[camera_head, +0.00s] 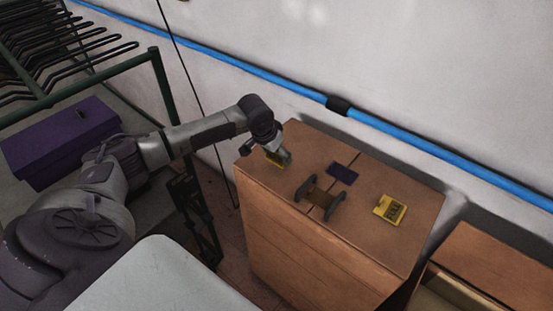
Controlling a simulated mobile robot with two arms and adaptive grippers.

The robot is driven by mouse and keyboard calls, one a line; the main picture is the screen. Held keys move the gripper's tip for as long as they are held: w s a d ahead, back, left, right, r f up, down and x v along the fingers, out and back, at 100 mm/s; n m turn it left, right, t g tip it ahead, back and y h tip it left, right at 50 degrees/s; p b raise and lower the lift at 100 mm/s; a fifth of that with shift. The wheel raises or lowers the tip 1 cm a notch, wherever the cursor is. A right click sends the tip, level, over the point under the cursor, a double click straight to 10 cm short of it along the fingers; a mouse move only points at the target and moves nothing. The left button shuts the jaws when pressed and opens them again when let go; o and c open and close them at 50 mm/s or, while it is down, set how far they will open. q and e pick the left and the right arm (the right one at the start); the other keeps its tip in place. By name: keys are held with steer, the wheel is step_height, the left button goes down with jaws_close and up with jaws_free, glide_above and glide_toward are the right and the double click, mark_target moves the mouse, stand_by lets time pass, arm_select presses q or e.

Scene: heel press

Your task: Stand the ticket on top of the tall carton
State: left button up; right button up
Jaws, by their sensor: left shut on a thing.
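The tall carton (305,255) is a brown box with a seam across its top. My left gripper (280,157) is low over the carton's top at its far left corner. It is shut on a small yellow piece (274,159), which looks like the ticket and is partly hidden by the fingers. I cannot tell whether the piece touches the carton top. A yellow card with dark print (390,208) lies on the right part of the top. My right gripper is not in view.
An open box (490,265) stands at right. A purple box (60,143) and hanger rack (60,50) are at left. A blue pipe (280,80) runs along the wall.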

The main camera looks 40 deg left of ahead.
mark_target(274, 159)
arm_select(q)
step_height(274, 159, down, 3)
steer(key=shift+f+p, duration=0.15)
steer(key=shift+p, duration=0.5)
steer(key=shift+f, duration=0.4)
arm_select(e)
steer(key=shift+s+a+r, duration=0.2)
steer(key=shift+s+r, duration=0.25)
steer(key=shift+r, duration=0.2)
arm_select(q)
steer(key=shift+f, duration=0.1)
steer(key=o, duration=0.7)
steer(key=shift+o, duration=0.2)
steer(key=b+v, duration=0.2)
steer(key=v, duration=1)
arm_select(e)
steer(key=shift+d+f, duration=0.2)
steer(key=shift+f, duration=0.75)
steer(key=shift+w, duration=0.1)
